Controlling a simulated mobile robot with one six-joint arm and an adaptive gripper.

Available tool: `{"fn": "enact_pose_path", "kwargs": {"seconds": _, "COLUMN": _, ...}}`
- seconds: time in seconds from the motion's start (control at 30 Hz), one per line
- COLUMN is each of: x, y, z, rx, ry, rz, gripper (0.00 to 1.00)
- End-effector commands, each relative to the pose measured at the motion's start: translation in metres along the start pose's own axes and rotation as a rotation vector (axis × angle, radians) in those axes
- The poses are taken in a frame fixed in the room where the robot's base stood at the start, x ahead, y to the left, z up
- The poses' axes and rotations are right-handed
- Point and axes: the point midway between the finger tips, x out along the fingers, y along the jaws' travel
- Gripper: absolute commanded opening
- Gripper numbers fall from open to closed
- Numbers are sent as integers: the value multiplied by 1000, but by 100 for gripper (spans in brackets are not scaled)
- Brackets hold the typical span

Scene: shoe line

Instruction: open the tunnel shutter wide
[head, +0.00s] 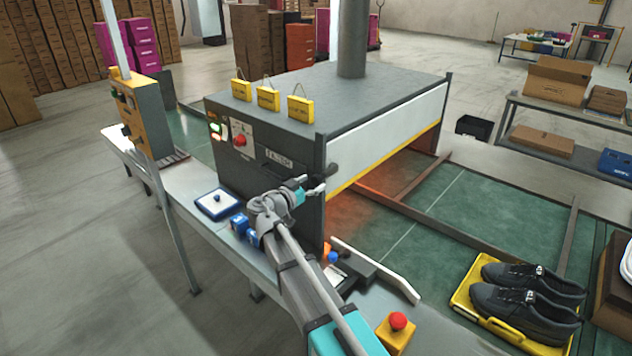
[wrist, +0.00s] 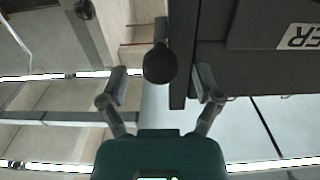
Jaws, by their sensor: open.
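The tunnel (head: 300,105) is a dark grey box over the green conveyor. Its shutter (head: 385,142) is a pale panel with a yellow lower edge, and an opening with an orange glow shows below it. A dark knob (head: 331,170) stands out at the tunnel's near front corner. My gripper (head: 314,185) is open beside that corner, close to the knob. In the wrist view, the round end of the knob (wrist: 160,64) lies between the spread fingers of my gripper (wrist: 162,82), with gaps on both sides. How the knob joins the shutter is hidden.
Black shoes (head: 525,294) sit on a yellow tray (head: 472,296) on the conveyor (head: 455,210). A red button on a yellow box (head: 396,335) stands at the near edge. The belt before the opening is mostly clear.

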Motion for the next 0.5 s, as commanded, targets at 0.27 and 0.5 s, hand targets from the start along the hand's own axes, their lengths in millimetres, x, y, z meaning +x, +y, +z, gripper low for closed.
{"fn": "enact_pose_path", "kwargs": {"seconds": 0.27, "x": -41, "y": 1, "z": 0, "rx": 0, "ry": 0, "rz": -1, "gripper": 83}}
{"fn": "enact_pose_path", "kwargs": {"seconds": 0.5, "x": -76, "y": 1, "z": 0, "rx": 0, "ry": 0, "rz": -1, "gripper": 83}}
